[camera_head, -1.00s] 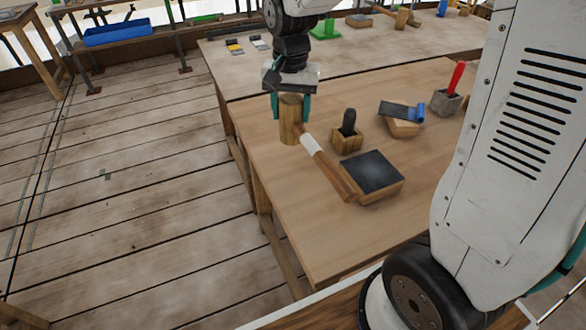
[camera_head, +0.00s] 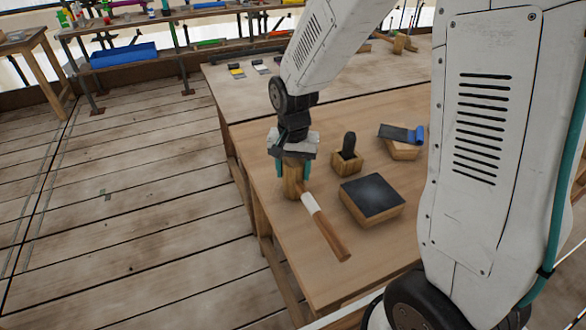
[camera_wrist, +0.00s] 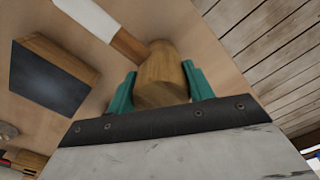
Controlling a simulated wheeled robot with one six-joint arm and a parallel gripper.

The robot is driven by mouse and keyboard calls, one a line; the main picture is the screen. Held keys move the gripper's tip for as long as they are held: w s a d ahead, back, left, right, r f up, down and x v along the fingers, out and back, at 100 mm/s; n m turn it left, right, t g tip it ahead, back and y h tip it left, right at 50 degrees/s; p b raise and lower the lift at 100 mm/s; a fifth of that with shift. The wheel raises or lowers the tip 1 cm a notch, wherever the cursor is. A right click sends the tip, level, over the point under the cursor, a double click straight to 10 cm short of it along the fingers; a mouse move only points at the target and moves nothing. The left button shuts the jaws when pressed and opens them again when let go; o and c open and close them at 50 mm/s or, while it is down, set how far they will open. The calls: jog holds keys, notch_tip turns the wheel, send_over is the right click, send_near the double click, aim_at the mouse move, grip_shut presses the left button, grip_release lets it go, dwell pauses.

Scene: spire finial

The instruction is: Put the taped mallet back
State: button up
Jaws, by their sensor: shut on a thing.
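The taped mallet has a wooden head (camera_head: 293,179) and a brown handle with a white tape band (camera_head: 310,203). My gripper (camera_head: 293,172) is shut on the mallet head near the table's left edge, with its teal fingers on both sides. The handle points toward the lower right of the head view. In the wrist view the mallet head (camera_wrist: 161,78) sits between the teal fingers, with the white tape (camera_wrist: 90,15) at the upper left. I cannot tell whether the mallet touches the table.
A dark-topped block (camera_head: 371,197) lies right of the mallet. A wooden holder with a dark-handled tool (camera_head: 347,160) and a block with a blue roller (camera_head: 403,142) stand behind it. The wooden table (camera_head: 290,243) is bare at its front left. A blue bin (camera_head: 124,56) stands far left.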

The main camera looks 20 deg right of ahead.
jog(key=shift+f, duration=0.1)
jog(key=o, duration=1.3)
notch_tip(320, 180, up, 11)
jog(key=shift+r, duration=0.15)
jog(key=shift+s+r, duration=0.1)
jog(key=shift+r, duration=0.45)
jog(key=s+d+r+n, duration=0.1)
jog(key=s+r+n, duration=0.1)
jog(key=s, duration=0.5)
jog(key=s+d+r+n, duration=0.1)
jog(key=s+r+n, duration=0.1)
jog(key=s, duration=0.6)
jog(key=s+d+r+n+t, duration=0.1)
jog(key=s+r+n, duration=0.1)
jog(key=s, duration=0.6)
jog(key=shift+s+d+r+n, duration=0.15)
jog(key=shift+s+n, duration=0.1)
jog(key=shift+n, duration=0.15)
